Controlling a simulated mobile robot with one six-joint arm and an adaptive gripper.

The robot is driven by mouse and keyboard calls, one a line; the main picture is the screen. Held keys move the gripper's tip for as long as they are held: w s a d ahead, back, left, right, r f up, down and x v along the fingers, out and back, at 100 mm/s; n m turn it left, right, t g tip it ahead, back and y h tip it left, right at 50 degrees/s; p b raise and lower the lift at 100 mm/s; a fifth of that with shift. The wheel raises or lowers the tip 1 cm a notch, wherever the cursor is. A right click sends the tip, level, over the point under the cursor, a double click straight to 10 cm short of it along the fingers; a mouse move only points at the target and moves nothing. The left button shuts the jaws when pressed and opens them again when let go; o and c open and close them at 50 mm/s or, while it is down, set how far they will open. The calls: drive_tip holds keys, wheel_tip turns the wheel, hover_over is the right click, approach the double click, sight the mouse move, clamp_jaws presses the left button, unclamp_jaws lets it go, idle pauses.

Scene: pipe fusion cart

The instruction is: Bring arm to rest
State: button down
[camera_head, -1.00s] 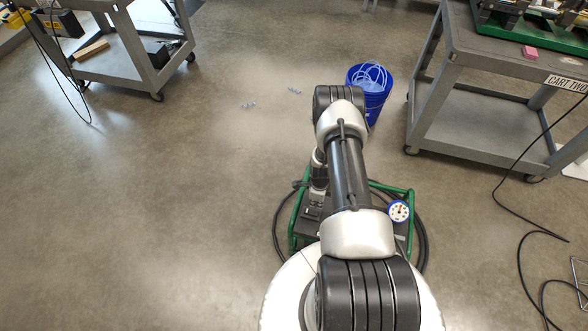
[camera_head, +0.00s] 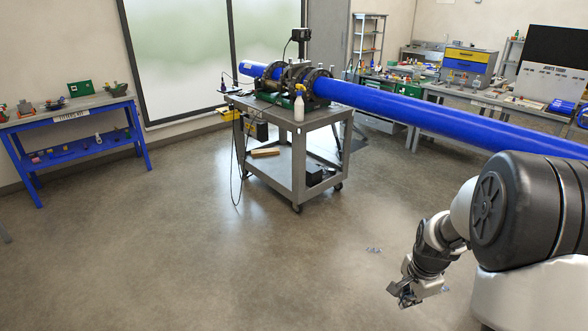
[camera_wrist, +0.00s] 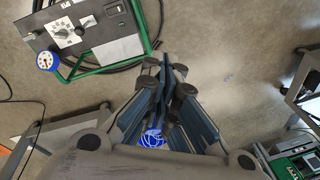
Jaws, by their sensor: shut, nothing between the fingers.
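My gripper (camera_head: 406,293) is at the lower right of the head view, at the end of my folded arm, above the bare floor. It holds nothing. In the wrist view my gripper's fingers (camera_wrist: 168,80) are together, with the floor beyond them. The rest of my arm runs off to the right edge of the head view.
A grey cart (camera_head: 268,144) carries a fusion machine (camera_head: 290,84) clamping a long blue pipe (camera_head: 430,108) that runs right. A blue bench (camera_head: 70,150) stands left. Middle floor is clear.

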drive_tip(key=s+a+r+n+t, duration=0.1)
drive_tip(key=s+a+r+n, duration=0.35)
drive_tip(key=r, duration=0.45)
drive_tip(key=s+a+r+n+t, duration=0.1)
drive_tip(key=s+a+r+n, duration=0.3)
drive_tip(key=s+a+r, duration=0.3)
drive_tip(key=s+a+r+n, duration=0.2)
drive_tip(key=s+n, duration=0.1)
drive_tip(key=s, duration=0.3)
drive_tip(key=s+a+r+n, duration=0.1)
drive_tip(key=s+r+n, duration=0.1)
drive_tip(key=s+n, duration=0.2)
drive_tip(key=s, duration=0.3)
drive_tip(key=shift+a+r+t+y, duration=0.3)
drive_tip(key=shift+a+r+t, duration=0.05)
drive_tip(key=shift+t, duration=0.05)
drive_tip(key=shift+w, duration=0.15)
